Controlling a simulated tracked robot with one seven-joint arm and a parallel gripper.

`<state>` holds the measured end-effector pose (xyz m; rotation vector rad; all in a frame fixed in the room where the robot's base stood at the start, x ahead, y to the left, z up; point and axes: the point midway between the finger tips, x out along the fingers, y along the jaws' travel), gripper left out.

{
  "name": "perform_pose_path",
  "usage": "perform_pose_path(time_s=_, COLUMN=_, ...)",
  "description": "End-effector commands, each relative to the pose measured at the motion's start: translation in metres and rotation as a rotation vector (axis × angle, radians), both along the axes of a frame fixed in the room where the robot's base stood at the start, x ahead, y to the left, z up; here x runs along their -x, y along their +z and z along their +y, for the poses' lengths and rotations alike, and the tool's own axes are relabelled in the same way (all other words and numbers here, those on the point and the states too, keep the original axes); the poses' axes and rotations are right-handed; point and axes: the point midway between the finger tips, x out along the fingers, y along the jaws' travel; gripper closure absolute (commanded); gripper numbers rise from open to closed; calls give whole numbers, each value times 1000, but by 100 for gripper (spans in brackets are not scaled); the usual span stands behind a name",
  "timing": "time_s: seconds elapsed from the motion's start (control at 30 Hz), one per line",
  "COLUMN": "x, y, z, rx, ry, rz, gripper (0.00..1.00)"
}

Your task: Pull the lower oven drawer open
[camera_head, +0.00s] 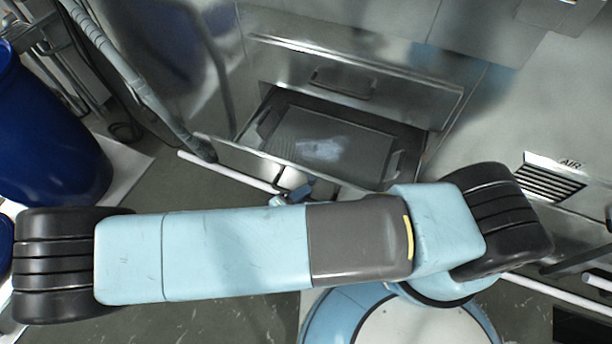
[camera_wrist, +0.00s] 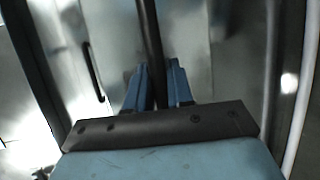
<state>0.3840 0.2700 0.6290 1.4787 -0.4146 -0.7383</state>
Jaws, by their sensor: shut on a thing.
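The lower oven drawer (camera_head: 236,157) stands pulled out from the steel oven in the head view, its inside showing from above. A flat grey metal tray (camera_head: 350,150) lies in it. My gripper (camera_head: 298,190) is at the outer side of the drawer front, partly hidden by my arm. In the wrist view, my gripper's blue fingers (camera_wrist: 158,82) are shut on a dark bar, the drawer handle (camera_wrist: 149,35), which runs between them. The exact contact at the fingertips is hard to make out.
The upper drawer front (camera_head: 400,88) above is closed, with its own handle (camera_head: 343,82). A blue barrel (camera_head: 45,135) stands at the left, with hoses near it. A white floor rail (camera_head: 225,172) passes by the drawer front. An air vent (camera_head: 550,183) is at the right.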

Motion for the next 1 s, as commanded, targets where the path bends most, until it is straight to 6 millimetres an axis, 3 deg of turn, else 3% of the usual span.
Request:
perform_pose_path(time_s=0.1, x=19, y=-1, z=3, rx=3, ry=-3, rz=5, gripper=100)
perform_pose_path(time_s=0.3, x=35, y=-2, z=9, rx=2, ry=-4, rz=4, gripper=100)
perform_pose_path(time_s=0.77, x=39, y=-2, z=11, rx=2, ry=-5, rz=4, gripper=100)
perform_pose_path(time_s=0.8, x=39, y=-2, z=11, rx=1, ry=-5, rz=5, gripper=76)
perform_pose_path(time_s=1.0, x=38, y=-1, z=12, rx=0, ry=-3, rz=2, gripper=58)
